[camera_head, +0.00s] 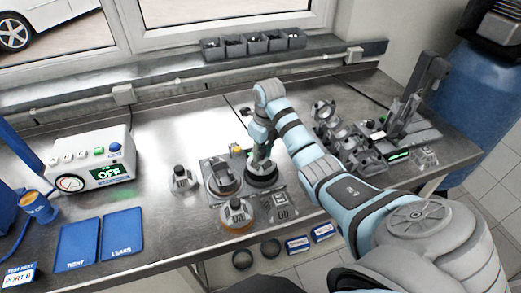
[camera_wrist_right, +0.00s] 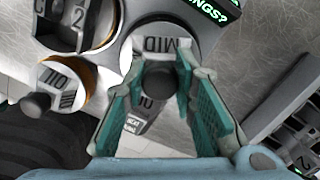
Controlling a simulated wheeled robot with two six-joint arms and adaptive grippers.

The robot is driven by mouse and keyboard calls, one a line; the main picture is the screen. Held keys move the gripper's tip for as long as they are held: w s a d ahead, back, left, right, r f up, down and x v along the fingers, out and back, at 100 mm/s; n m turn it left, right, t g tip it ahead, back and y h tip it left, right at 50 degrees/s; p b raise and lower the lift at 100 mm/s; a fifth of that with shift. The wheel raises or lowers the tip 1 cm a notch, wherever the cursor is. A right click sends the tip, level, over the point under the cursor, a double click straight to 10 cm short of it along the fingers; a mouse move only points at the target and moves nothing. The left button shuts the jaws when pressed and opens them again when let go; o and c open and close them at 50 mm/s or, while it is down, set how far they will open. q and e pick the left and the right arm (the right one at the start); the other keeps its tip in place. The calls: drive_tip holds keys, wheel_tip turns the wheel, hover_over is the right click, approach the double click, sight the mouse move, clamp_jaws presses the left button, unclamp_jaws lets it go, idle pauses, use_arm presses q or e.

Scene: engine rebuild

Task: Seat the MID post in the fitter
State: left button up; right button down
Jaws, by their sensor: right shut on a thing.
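In the head view, my right gripper (camera_head: 261,156) points down onto the MID post (camera_head: 262,176), at the right part of a grey fixture (camera_head: 209,166), which looks like the fitter. The wrist view shows the post over the grey body, but I cannot tell whether it is fully down. My left gripper is out of view.
A post with an orange rim (camera_head: 237,216) stands in front of the fixture, and another post (camera_head: 183,180) stands at its left. A test box (camera_head: 90,157) and blue mats (camera_head: 122,232) lie further left. Metal engine parts (camera_head: 330,122) stand right, beyond my arm.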

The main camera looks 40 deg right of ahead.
drive_tip(key=shift+f+b, duration=0.35)
drive_tip(key=shift+f, duration=0.2)
idle(0.8)
idle(0.4)
drive_tip(key=c, duration=1.2)
unclamp_jaws()
drive_tip(key=shift+c, duration=0.2)
drive_tip(key=shift+o, duration=0.6)
drive_tip(key=shift+o, duration=1.4)
wheel_tip(320, 180, up, 2)
drive_tip(key=shift+r+p, duration=0.2)
drive_tip(key=shift+p, duration=0.5)
drive_tip(key=shift+r, duration=1.95)
